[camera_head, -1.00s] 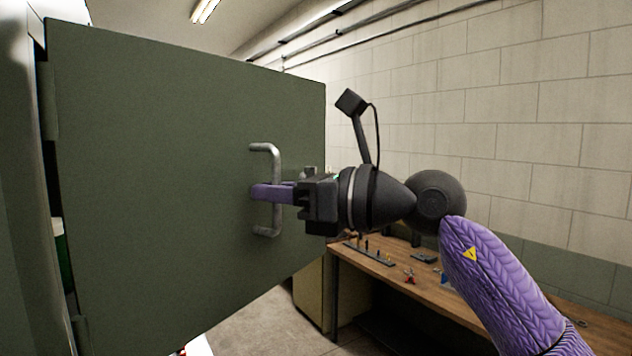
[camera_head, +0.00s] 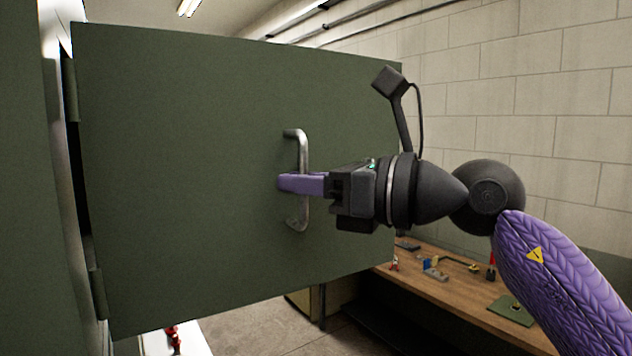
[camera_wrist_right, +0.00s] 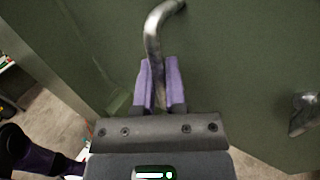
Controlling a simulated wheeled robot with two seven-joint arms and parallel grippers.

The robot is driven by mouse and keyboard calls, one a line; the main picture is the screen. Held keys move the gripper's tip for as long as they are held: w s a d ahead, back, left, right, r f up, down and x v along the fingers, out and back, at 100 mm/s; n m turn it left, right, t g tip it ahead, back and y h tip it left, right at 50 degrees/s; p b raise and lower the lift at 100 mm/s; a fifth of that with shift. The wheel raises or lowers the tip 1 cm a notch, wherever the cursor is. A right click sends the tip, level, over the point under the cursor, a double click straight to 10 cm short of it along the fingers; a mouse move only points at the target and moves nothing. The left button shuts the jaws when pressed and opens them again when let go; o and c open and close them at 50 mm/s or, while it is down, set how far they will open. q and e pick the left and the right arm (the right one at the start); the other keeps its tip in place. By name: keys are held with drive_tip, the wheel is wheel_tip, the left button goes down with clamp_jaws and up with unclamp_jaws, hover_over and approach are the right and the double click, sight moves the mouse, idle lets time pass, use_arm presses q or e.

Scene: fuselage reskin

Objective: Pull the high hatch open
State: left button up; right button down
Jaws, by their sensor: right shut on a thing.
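The high hatch (camera_head: 190,120) is a dark green panel, hinged at its left edge and standing open at an angle in the head view. Its metal bar handle (camera_head: 303,150) is upright near the middle right of the panel. My right gripper (camera_head: 290,183) has purple fingers and is shut on the handle at about mid-height. In the right wrist view the handle (camera_wrist_right: 154,35) runs down between the two purple fingers (camera_wrist_right: 158,88). The fingers hide part of the bar. My left gripper is not in view.
A wooden workbench (camera_head: 465,300) with small tools and parts stands along the block wall (camera_head: 530,90) at the right, behind my right arm. A white surface with red items (camera_head: 172,338) shows below the hatch. Grey floor (camera_head: 245,320) is visible between them.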

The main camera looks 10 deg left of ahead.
idle(0.3)
drive_tip(key=c, duration=0.7)
unclamp_jaws()
drive_tip(key=shift+d, duration=0.2)
drive_tip(key=b+v, duration=0.4)
drive_tip(key=v, duration=0.5)
drive_tip(key=shift+s+d, duration=0.2)
drive_tip(key=shift+d, duration=0.05)
